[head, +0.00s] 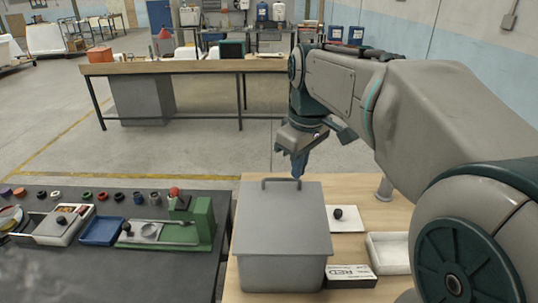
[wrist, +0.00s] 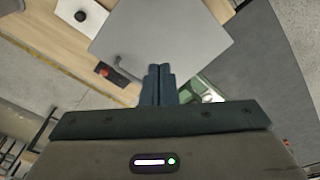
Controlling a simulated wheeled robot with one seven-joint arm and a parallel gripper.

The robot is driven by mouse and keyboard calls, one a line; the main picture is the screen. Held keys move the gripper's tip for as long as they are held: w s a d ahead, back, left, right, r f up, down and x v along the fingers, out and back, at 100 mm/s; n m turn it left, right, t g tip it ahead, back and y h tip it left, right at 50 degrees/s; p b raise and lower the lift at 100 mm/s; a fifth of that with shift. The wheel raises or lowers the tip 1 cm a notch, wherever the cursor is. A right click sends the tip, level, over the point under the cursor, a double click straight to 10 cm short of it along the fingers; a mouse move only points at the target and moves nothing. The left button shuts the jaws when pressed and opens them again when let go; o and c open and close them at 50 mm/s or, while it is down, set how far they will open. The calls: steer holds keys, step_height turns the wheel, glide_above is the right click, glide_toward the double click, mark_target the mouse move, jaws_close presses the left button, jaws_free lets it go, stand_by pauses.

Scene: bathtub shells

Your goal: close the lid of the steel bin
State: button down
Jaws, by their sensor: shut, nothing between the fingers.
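The grey steel bin (head: 283,275) stands on the wooden table. Its flat lid (head: 285,220) covers the top and looks level or nearly so; no gap shows along the near edge, and the far edge's underside is hidden. A bar handle (head: 281,181) sits at the lid's far edge. My gripper (head: 298,172) is shut and empty, fingers pointing down by the far edge, just right of the handle. In the wrist view the closed fingers (wrist: 159,70) overlap the edge of the lid (wrist: 170,35), beside the handle (wrist: 126,70). Whether they touch the lid I cannot tell.
Right of the bin are a white board with a black knob (head: 346,222), a white tray (head: 390,252) and a black box (head: 350,277). A dark table (head: 120,262) at left holds a green fixture (head: 203,220). Open floor separates these from the rear workbench (head: 190,66).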

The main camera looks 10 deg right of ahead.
steer(key=w+r+n+g, duration=0.2)
steer(key=w+r+n, duration=0.2)
steer(key=w+n, duration=0.65)
steer(key=m+p, duration=0.1)
steer(key=m, duration=0.1)
glide_above(281, 187)
steer(key=shift+g, duration=0.3)
steer(key=f, duration=1.3)
steer(key=shift+s+a+f, duration=0.15)
steer(key=shift+s+f, duration=0.2)
steer(key=shift+f, duration=0.05)
steer(key=shift+f+b, duration=0.3)
steer(key=shift+f, duration=0.15)
steer(key=shift+w+d+f+b, duration=0.1)
steer(key=shift+w+f+b, duration=0.1)
steer(key=shift+w+f, duration=0.3)
steer(key=shift+w+d+f+b, duration=0.1)
steer(key=shift+w+f+b, duration=0.1)
steer(key=shift+f, duration=0.45)
steer(key=shift+s+r, duration=0.1)
steer(key=shift+s, duration=0.1)
